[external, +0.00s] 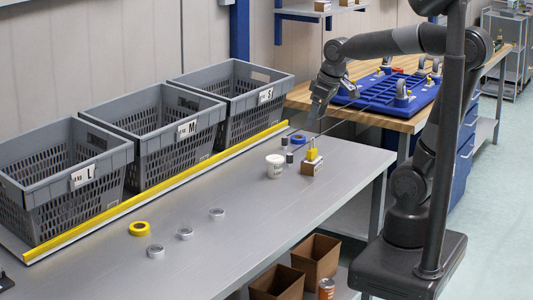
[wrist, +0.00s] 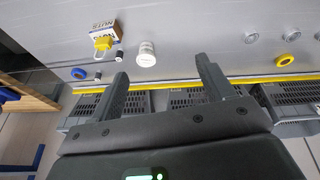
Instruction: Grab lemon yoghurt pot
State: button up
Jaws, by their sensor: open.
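A white pot (external: 275,168) stands upright on the grey bench, left of a small box; I take it as the yoghurt pot, though its label is too small to read. In the wrist view the pot (wrist: 146,54) shows beyond my fingertips, between the two fingers and closer to the left one. My gripper (wrist: 162,68) is open and empty. In the external view my gripper (external: 315,112) hangs above the back right part of the bench, apart from the pot.
A small cardboard box (external: 310,168) with a yellow padlock (external: 312,153) and small dark cylinders (external: 289,157) stand close to the pot. Grey crates (external: 160,130) line the back behind a yellow strip (external: 165,190).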

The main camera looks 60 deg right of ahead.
jog(key=w+d+f+n+g, duration=0.2)
jog(key=w+f, duration=0.1)
jog(key=w, duration=0.6)
jog(key=n+g, duration=0.2)
send_over(275, 157)
notch_tip(275, 157, down, 7)
notch_tip(275, 157, down, 11)
jog(key=shift+s+a+r, duration=0.1)
jog(key=shift+a, duration=0.05)
jog(key=c, duration=1)
jog(key=shift+o, duration=0.2)
